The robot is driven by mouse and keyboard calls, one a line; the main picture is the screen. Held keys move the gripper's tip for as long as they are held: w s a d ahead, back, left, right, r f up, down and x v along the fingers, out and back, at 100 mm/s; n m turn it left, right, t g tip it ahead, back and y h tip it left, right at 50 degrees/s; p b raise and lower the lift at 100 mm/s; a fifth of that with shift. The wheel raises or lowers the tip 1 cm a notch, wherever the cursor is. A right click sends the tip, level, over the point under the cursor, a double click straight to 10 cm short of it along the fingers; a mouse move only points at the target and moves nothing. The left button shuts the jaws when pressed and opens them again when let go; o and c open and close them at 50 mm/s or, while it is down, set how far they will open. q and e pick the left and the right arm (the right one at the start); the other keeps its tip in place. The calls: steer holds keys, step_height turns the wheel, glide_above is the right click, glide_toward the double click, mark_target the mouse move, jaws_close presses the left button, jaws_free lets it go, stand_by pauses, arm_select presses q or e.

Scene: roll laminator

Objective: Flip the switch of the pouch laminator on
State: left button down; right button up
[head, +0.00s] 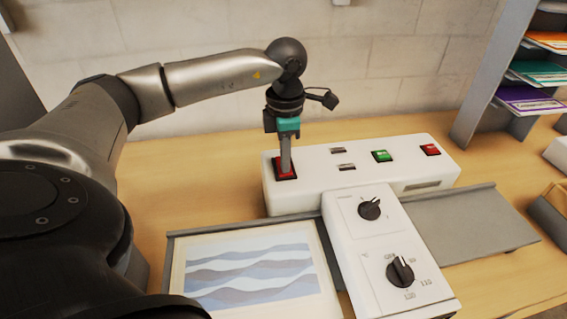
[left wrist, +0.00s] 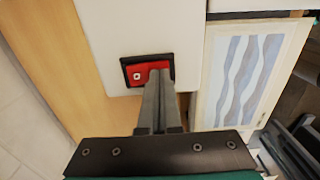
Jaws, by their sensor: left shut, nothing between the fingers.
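The white pouch laminator (head: 310,195) stands on the wooden table, with a red rocker switch (head: 278,170) in a black frame at the left end of its top. My left gripper (head: 286,170) points straight down with its fingers shut and empty, the tips at the red switch. In the left wrist view the closed fingertips (left wrist: 159,76) overlap the right part of the red switch (left wrist: 135,72), and a white mark shows on its left part. I cannot tell whether the tips press it or hover just above. My right gripper is not in view.
A green button (head: 382,156), a red button (head: 430,150) and two dark dials (head: 400,271) sit on the laminator. A sheet with blue waves (head: 250,268) lies on the front-left tray. A paper rack (head: 490,95) stands at the back right. Bare table shows behind the laminator.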

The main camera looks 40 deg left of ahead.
arm_select(q)
step_height(320, 180, up, 7)
steer(key=p, duration=0.5)
steer(key=shift+d, duration=0.1)
stand_by(0.7)
